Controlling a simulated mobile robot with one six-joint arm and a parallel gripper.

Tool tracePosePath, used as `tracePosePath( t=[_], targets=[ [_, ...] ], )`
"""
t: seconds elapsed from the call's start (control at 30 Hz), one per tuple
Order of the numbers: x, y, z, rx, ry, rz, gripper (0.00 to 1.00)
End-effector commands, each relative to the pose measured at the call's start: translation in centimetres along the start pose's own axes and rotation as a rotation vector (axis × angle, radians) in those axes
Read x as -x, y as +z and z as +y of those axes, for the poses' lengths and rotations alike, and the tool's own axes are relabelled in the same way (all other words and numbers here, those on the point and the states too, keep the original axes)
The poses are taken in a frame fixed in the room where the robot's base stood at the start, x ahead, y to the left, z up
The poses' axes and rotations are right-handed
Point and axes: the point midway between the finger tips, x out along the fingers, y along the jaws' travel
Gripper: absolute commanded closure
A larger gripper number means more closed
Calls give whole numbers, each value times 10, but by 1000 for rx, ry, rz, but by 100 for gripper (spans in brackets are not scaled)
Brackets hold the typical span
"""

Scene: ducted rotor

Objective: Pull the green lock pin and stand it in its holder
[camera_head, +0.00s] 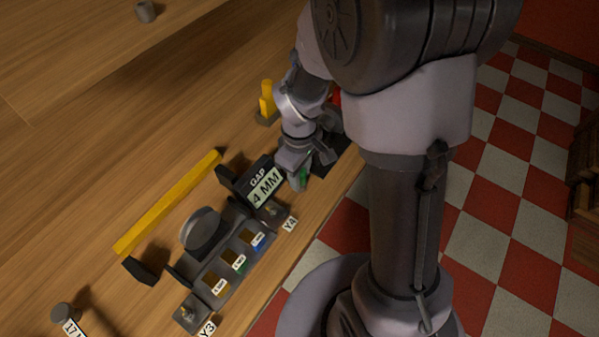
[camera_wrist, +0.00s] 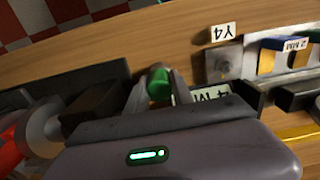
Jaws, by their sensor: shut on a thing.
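The green lock pin (camera_head: 305,177) shows as a small green piece at my gripper, beside the "GAP 4 MM" sign. In the wrist view the green pin (camera_wrist: 159,84) sits between the two grey fingers. My gripper (camera_head: 297,181) is shut on it, above the bench near its front edge; the wrist view also shows the gripper (camera_wrist: 158,80). The pin's lower end is hidden, and I cannot tell whether it is clear of what is below. I cannot make out the pin's holder.
The "GAP 4 MM" sign (camera_head: 264,185) stands just left of my gripper. A dark tray (camera_head: 224,279) with several labelled blocks lies nearer, between the Y3 and Y4 plates. The bench's back left is mostly clear.

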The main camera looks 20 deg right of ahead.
Motion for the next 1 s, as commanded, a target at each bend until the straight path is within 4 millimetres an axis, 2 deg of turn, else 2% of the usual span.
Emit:
tracePosePath(
  t=[0.03,0.07,0.17,0.2,0.47,0.57,0.9,1.0],
  targets=[
    [0,0,0,0,-1,-1,100],
    [0,0,0,0,0,-1,68],
    [0,0,0,0,0,-1,48],
    [0,0,0,0,0,-1,47],
    [1,0,0,0,0,0,47],
    [15,0,0,0,2,2,47],
    [127,-1,0,0,2,3,47],
    [152,0,0,-1,2,2,47]
  ],
)
